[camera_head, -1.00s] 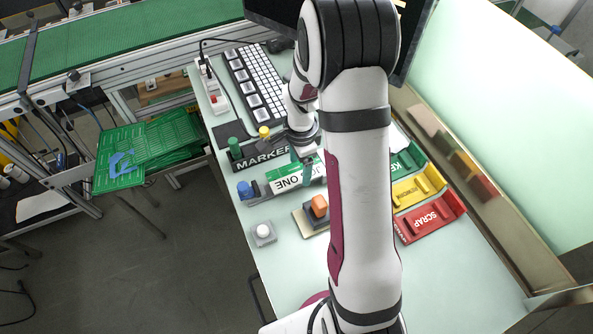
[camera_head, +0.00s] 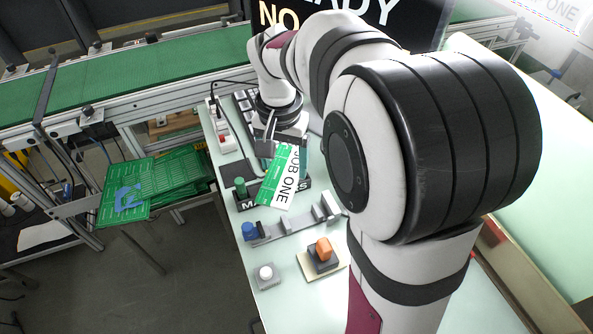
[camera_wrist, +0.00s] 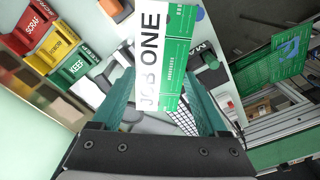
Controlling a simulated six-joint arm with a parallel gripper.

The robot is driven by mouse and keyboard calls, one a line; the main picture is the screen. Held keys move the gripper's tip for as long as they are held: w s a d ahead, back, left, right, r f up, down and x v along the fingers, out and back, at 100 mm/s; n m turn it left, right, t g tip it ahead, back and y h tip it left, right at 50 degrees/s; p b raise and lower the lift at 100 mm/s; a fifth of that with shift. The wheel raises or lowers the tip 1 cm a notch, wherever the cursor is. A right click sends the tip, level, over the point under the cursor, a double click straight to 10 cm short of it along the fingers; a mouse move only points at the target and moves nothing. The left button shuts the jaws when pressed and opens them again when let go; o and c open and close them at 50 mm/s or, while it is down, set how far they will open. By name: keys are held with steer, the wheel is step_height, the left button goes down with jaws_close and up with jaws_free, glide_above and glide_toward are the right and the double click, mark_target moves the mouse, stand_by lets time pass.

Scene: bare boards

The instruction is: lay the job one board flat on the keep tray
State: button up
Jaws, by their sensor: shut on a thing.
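The job one board, green with a white label reading JOB ONE (camera_head: 281,180), is gripped by my gripper (camera_head: 284,150) and raised above the bench, steeply tilted. In the wrist view the board (camera_wrist: 165,58) stands out between the two teal fingers of my gripper (camera_wrist: 158,88), which are shut on it. The green keep tray (camera_wrist: 73,68) shows to the left in the wrist view, apart from the board. It is hidden behind my arm in the head view.
The yellow tray (camera_wrist: 53,50) and red scrap tray (camera_wrist: 30,27) stand beside the keep tray. An empty grey holder (camera_head: 292,228) lies below the board.

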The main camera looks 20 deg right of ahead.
mark_target(282, 173)
steer(key=r+n, duration=0.2)
steer(key=n, duration=0.1)
steer(key=r+n, duration=0.1)
steer(key=r, duration=0.1)
steer(key=shift+s+a+n+t, duration=0.2)
steer(key=shift+a+n+t, duration=0.1)
steer(key=shift+t, duration=0.1)
steer(key=s+d+f+m, duration=0.2)
steer(key=d+f+m, duration=0.2)
steer(key=d, duration=0.5)
steer(key=s+d+f+m+h, duration=0.1)
steer(key=d+f+m, duration=0.3)
steer(key=d, duration=0.6)
steer(key=s+d+f+m+g+h, duration=0.1)
steer(key=s+d+f+m, duration=0.3)
steer(key=d, duration=0.5)
steer(key=f+m, duration=0.1)
steer(key=m, duration=0.1)
steer(key=shift+d+m, duration=0.15)
steer(key=shift+m, duration=0.25)
steer(key=shift+f, duration=0.2)
steer(key=shift+a+x, duration=0.25)
steer(key=shift+x, duration=1.05)
steer(key=shift+a+x, duration=0.3)
steer(key=shift+x, duration=1)
steer(key=shift+a+x, duration=0.25)
steer(key=shift+x, duration=1.05)
steer(key=shift+f, duration=0.75)
steer(key=o, duration=1.3)
